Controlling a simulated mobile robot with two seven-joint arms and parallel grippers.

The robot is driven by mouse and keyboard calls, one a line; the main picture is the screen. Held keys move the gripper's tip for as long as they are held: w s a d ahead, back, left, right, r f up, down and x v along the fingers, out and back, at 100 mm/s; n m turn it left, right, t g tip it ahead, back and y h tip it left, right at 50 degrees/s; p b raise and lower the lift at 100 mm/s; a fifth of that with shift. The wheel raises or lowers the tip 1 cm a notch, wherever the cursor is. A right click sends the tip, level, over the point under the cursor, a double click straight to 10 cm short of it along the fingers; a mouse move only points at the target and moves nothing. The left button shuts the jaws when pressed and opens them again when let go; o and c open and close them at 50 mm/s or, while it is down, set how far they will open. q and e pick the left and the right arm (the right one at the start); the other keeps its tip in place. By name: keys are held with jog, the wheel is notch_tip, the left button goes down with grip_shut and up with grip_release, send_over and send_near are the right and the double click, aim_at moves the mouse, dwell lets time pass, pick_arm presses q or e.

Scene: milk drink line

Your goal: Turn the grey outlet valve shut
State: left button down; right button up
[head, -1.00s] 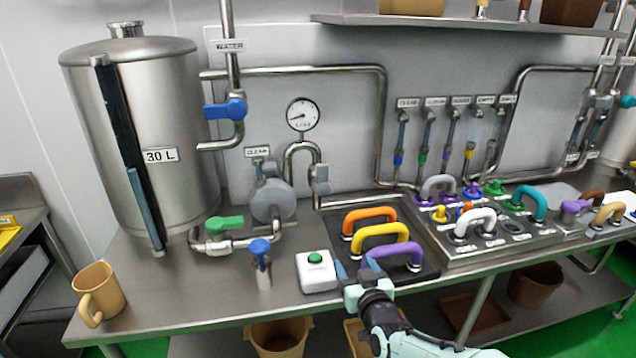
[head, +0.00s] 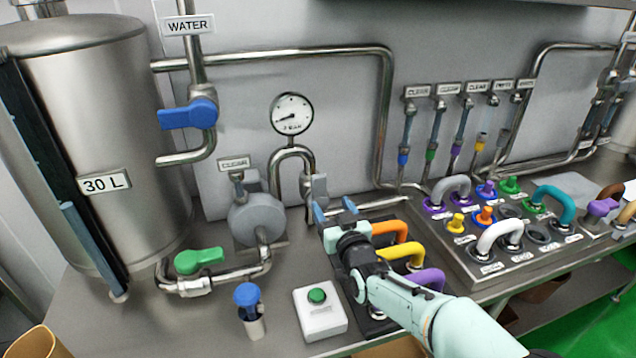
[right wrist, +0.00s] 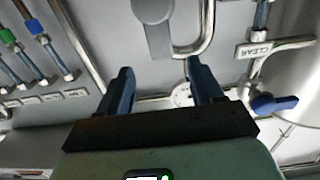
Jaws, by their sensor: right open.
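The grey outlet valve (head: 319,188) sits on the bent pipe to the right of the grey pump, below the gauge. Its handle hangs roughly upright. In the right wrist view, the grey valve (right wrist: 157,30) shows at the top centre, beyond my fingertips. My right gripper (head: 335,207) is open and empty, just in front of and slightly below the valve, apparently apart from it. In the right wrist view its two blue fingers (right wrist: 160,78) stand wide apart with nothing between them. My left gripper is not in view.
The grey pump (head: 255,220) is left of the valve, the pressure gauge (head: 292,114) above it. Orange (head: 388,230), yellow (head: 400,254) and purple (head: 428,279) handles stand close under my right arm. A white green-button box (head: 320,312) sits in front.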

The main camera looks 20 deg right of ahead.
aim_at(320, 186)
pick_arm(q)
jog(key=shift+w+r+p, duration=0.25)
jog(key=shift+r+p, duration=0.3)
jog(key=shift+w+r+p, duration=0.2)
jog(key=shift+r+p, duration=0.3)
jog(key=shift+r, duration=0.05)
pick_arm(e)
jog(key=w, duration=1)
jog(key=shift+w+a, duration=0.15)
jog(key=shift+w, duration=0.2)
jog(key=shift+c, duration=0.3)
